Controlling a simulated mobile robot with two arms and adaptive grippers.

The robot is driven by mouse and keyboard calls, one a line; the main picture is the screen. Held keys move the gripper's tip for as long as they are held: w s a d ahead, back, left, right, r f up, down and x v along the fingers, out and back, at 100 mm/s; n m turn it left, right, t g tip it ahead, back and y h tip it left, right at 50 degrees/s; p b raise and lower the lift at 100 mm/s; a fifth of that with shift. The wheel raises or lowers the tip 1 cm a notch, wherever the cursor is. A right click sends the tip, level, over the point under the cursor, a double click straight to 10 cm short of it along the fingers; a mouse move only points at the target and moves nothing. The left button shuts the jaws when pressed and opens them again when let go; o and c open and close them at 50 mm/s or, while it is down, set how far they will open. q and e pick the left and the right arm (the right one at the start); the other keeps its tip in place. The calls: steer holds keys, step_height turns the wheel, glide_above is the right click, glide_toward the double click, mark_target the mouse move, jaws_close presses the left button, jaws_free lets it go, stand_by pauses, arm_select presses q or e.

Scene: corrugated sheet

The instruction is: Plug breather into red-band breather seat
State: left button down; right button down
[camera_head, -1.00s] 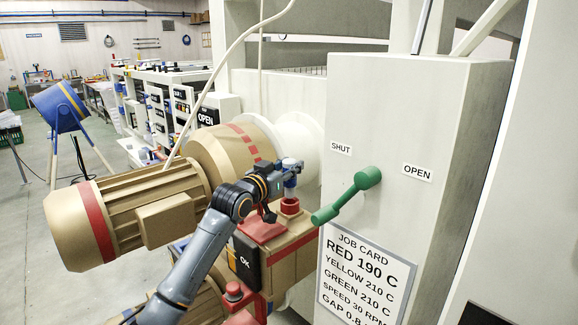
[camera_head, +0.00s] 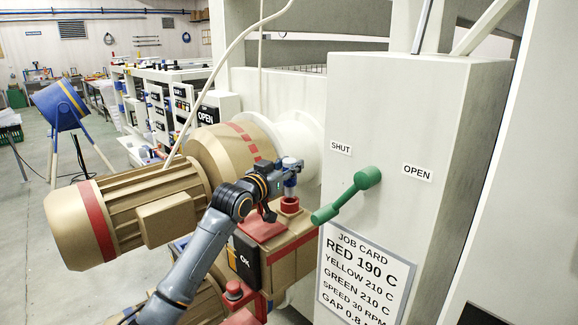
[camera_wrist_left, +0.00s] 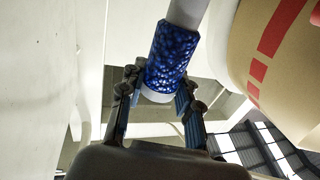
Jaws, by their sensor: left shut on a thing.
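The breather (camera_wrist_left: 166,62) is a cylinder with a blue mottled band and pale ends. In the left wrist view it stands between the two fingers of my left gripper (camera_wrist_left: 160,98). In the head view my left gripper (camera_head: 284,170) is shut on the breather (camera_head: 290,186), which is upright just above the red breather seat (camera_head: 290,204) on top of the tan gearbox (camera_head: 293,252). The breather's lower end is close to the seat's opening; I cannot tell whether it touches or has entered. My right gripper is not in view.
The tan motor (camera_head: 125,213) with red bands lies left of my arm. A green lever (camera_head: 347,196) on the pale cabinet (camera_head: 430,120) is close on the right, above the job card (camera_head: 365,275). A red knob (camera_head: 234,290) sits lower, in front.

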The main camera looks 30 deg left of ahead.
mark_target(286, 181)
arm_select(q)
steer(key=shift+p, duration=0.45)
stand_by(0.6)
steer(key=shift+f+b, duration=1.05)
steer(key=shift+f, duration=0.85)
steer(key=shift+r, duration=0.2)
steer(key=shift+r+p, duration=1.3)
steer(key=shift+r, duration=0.05)
steer(key=shift+p, duration=0.55)
stand_by(0.9)
steer(key=shift+f+b, duration=0.75)
steer(key=shift+f, duration=0.8)
steer(key=c, duration=0.9)
jaws_free()
steer(key=shift+o, duration=0.2)
